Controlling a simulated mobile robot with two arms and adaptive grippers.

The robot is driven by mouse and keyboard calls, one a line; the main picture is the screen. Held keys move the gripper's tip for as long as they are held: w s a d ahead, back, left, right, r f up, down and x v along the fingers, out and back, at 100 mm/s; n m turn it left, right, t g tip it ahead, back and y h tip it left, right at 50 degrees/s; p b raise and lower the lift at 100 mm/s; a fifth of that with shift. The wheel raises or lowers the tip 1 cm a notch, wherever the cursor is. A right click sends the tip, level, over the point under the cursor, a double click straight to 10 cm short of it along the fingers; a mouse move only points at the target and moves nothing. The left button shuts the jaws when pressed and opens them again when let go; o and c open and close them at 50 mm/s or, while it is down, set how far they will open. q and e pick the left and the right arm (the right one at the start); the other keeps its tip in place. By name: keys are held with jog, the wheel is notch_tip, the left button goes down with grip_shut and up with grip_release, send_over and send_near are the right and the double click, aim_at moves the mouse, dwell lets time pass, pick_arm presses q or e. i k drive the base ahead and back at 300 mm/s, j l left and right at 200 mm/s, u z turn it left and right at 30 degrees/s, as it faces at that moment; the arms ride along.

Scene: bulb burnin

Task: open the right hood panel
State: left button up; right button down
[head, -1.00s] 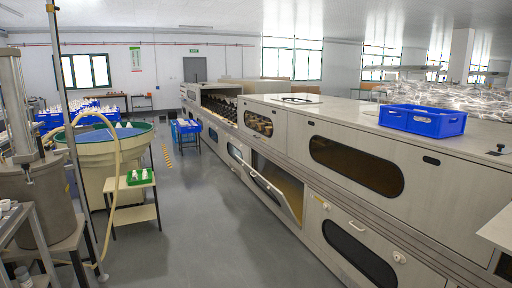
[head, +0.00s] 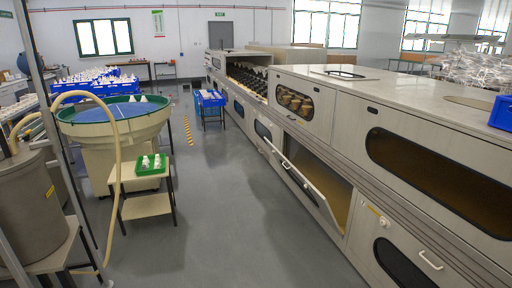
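A long pale machine runs along the right side. Its nearest upper panel (head: 470,160) has a long dark oval window and looks shut. A smaller upper panel (head: 303,104) with an oval window is further along and looks shut. Below, one panel (head: 329,188) is tilted outward, showing a tan interior (head: 325,163). A nearer lower panel (head: 365,243) has a white handle (head: 430,260) and a dark window, and it looks shut; the bottom of the frame cuts it off. I cannot tell which panel is the right hood panel. Neither gripper is in view.
A grey floor aisle (head: 225,195) lies clear between the machine and the left equipment. On the left are a round feeder bowl (head: 115,125), a small stand with a green tray (head: 152,170), and a hose. A blue crate (head: 502,113) sits on the machine top.

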aim_at(322, 98)
jog(key=i, duration=2.2)
